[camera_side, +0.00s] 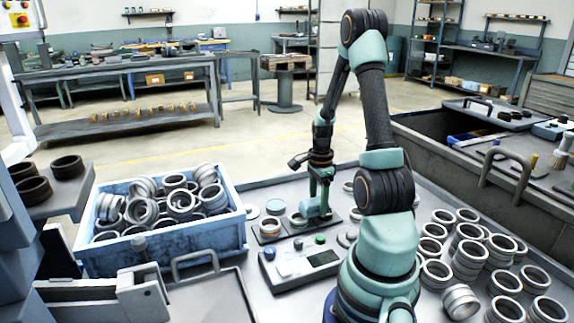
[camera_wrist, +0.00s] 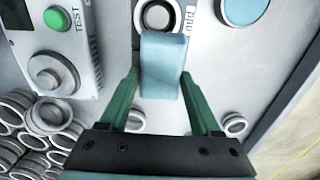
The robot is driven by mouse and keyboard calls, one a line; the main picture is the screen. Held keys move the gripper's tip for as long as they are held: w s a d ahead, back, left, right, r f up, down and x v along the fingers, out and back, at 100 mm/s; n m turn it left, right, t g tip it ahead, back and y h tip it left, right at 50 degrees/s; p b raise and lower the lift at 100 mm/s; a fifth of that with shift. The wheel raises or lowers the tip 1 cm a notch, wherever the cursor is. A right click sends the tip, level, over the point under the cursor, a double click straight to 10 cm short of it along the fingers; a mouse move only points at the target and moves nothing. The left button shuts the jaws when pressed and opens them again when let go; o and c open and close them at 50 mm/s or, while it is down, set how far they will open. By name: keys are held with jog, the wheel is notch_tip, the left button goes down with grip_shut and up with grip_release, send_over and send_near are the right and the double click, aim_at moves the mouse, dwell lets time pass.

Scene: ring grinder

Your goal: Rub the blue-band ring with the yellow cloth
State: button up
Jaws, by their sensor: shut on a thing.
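My gripper (camera_wrist: 160,74) is shut on a folded cloth (camera_wrist: 161,68), which looks light blue, not yellow. The cloth hangs between the two green fingers. In the side view my gripper (camera_side: 320,188) holds the cloth (camera_side: 315,207) low over the bench. A pale ring (camera_wrist: 143,20) with a dark inside lies just beyond the cloth in the wrist view, and the cloth partly covers its near edge. In the side view a ring (camera_side: 298,218) lies left of the cloth. Another ring (camera_side: 269,228) sits on a dark plate. I cannot make out a blue band on any ring.
A tester (camera_side: 300,263) with a green button stands in front. A blue disc (camera_side: 276,206) lies behind. A blue crate (camera_side: 160,262) full of rings is at left. Several ring stacks (camera_side: 470,250) stand at right. Bare bench (camera_side: 255,190) shows behind the blue disc.

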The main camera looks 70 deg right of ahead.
jog(key=shift+s+d+r, duration=0.25)
jog(key=shift+s+d, duration=0.65)
jog(key=shift+s, duration=0.05)
jog(key=shift+w+a, duration=0.9)
jog(key=shift+w, duration=0.05)
jog(key=shift+s+d+f, duration=0.15)
jog(key=shift+s+d, duration=0.8)
jog(key=shift+w+a, duration=1)
jog(key=shift+s+d+f, duration=0.1)
jog(key=shift+s+d, duration=0.95)
jog(key=shift+s, duration=0.05)
jog(key=shift+w+a, duration=0.85)
jog(key=shift+w, duration=0.05)
jog(key=shift+w+a, duration=0.25)
grip_shut()
jog(key=shift+r, duration=3.9)
